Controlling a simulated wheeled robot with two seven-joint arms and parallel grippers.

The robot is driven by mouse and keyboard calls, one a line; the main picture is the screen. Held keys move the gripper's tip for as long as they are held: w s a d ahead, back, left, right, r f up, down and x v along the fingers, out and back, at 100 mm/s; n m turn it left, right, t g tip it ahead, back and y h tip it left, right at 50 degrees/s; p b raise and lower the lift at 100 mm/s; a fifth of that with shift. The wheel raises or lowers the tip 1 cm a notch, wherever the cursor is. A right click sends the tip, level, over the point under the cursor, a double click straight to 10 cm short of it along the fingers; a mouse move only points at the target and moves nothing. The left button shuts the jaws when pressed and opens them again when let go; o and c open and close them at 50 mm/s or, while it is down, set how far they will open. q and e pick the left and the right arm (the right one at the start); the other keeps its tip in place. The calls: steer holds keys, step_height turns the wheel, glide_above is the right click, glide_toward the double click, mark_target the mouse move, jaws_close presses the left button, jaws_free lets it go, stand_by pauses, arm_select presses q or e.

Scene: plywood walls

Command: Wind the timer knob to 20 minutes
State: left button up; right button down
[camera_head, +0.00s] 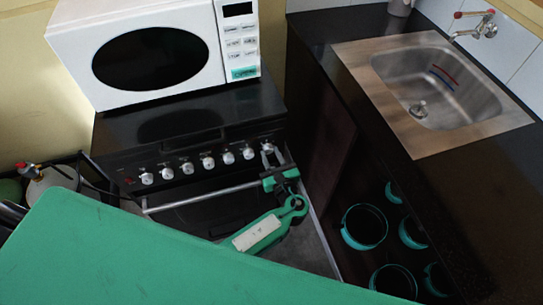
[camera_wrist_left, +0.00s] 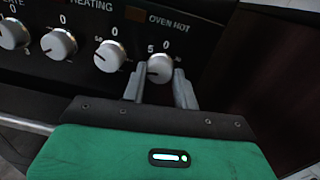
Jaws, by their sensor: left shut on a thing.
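The oven's front panel carries a row of white knobs, and the knob at its right end (camera_wrist_left: 160,68) is between my left gripper's fingers (camera_wrist_left: 159,88). A dark mark shows on this knob's left side, and the numbers 5 and 0 are printed above it. I cannot read a timer label. In the head view my left gripper (camera_head: 267,156) is at the right end of the panel, shut on this knob, which its fingers mostly hide there. My right gripper is not in view.
A white microwave (camera_head: 222,80) stands on the black oven top (camera_head: 105,128). A silver handle bar (camera_head: 195,194) crosses the oven front below the knobs. A dark counter (camera_head: 330,60) with a steel sink (camera_head: 440,85) stands at the right. A gas cylinder (camera_head: 52,184) is at the left.

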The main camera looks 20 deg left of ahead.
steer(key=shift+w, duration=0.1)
arm_select(q)
steer(key=o, duration=1)
steer(key=shift+c, duration=0.2)
steer(key=shift+s+d, duration=0.1)
steer(key=b+v, duration=0.2)
steer(key=v, duration=1.1)
steer(key=shift+s+d, duration=0.25)
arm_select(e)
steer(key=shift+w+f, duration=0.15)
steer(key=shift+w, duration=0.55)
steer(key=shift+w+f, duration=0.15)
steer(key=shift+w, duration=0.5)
